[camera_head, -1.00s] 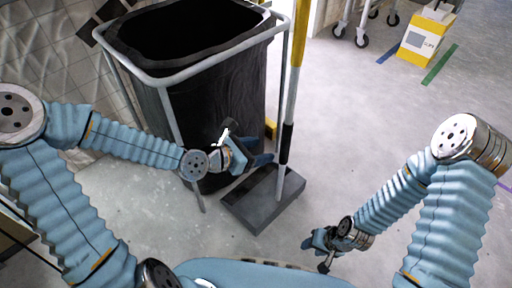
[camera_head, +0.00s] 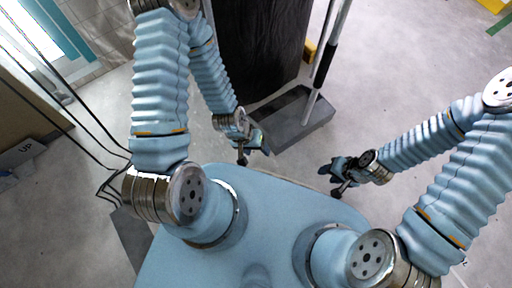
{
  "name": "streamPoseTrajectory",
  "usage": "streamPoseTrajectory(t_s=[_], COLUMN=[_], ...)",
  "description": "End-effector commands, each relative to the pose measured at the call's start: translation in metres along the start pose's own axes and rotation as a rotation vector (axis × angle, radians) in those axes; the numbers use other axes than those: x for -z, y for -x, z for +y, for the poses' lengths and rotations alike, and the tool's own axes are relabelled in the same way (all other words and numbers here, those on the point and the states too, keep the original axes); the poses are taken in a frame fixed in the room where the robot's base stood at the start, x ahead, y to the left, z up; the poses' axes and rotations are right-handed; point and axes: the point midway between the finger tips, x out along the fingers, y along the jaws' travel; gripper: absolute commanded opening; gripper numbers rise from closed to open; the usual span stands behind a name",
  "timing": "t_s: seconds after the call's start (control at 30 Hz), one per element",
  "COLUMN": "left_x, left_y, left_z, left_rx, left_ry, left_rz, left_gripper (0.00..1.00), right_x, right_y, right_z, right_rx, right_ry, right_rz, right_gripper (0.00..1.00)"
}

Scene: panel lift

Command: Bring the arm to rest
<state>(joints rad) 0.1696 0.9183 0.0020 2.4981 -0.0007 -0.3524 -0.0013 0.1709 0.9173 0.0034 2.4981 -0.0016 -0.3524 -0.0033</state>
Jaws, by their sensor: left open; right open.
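My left gripper (camera_head: 254,150) hangs low in front of my body, left of the picture's middle. It is open and I see nothing in it. Its arm (camera_head: 160,85) comes down from the top left and bends back toward the floor. My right gripper (camera_head: 333,180) is at a similar height, right of the middle, open and empty. Its arm (camera_head: 440,130) reaches in from the right edge. The two grippers are apart, with bare floor between them.
A black bin (camera_head: 262,50) stands behind the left gripper, its top out of view. A grey base (camera_head: 292,118) with an upright pole (camera_head: 328,60) stands close beyond both grippers.

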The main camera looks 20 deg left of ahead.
Motion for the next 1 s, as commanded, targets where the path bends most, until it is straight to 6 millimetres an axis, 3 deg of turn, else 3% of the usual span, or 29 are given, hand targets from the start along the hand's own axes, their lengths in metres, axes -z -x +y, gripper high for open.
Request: streamPoseTrajectory(t_s=[0.27, 0.37, 0.57, 1.0], left_x=[0.0, 0.0, -0.003, -0.003], left_y=[0.002, 0.015, 0.061, 0.061], left_z=[0.001, 0.007, 0.029, 0.029], left_rx=[0.0, -0.002, -0.008, -0.008], left_ry=[-0.004, -0.005, -0.013, -0.013], left_rz=[0.0, -0.001, -0.007, -0.007], left_gripper=[0.62, 0.62, 0.62, 0.62], right_x=[0.0, 0.0, -0.003, -0.003], right_y=[0.002, 0.015, 0.061, 0.061], right_z=[-0.001, -0.006, -0.028, -0.028], right_rx=[0.0, 0.001, 0.007, 0.007], right_ry=[0.0, 0.002, 0.01, 0.01], right_rz=[0.0, -0.001, -0.008, -0.008], right_gripper=[0.43, 0.43, 0.43, 0.43])
